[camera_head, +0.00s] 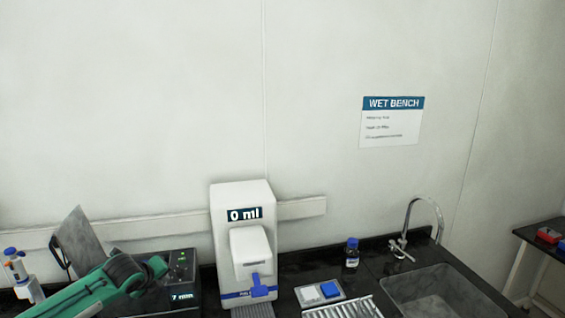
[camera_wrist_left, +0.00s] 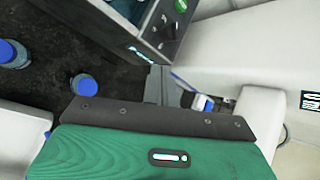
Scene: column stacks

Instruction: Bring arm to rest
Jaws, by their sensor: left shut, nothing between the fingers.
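My left arm (camera_head: 85,297), green with a black wrist, comes in low at the left of the head view. It reaches in front of a black device with a "7 min" display. My left gripper shows in the left wrist view (camera_wrist_left: 157,84) as narrow grey fingers beyond the dark, screwed edge of the green wrist housing. It is shut, with nothing held. My right gripper is in neither view.
The black device (camera_head: 183,287) stands beside a white dispenser (camera_head: 240,205) reading "0 ml". A blue-capped bottle (camera_head: 352,252), a two-button pad (camera_head: 320,291) and a sink (camera_head: 440,292) lie to the right. Blue-capped containers (camera_wrist_left: 84,84) show in the left wrist view.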

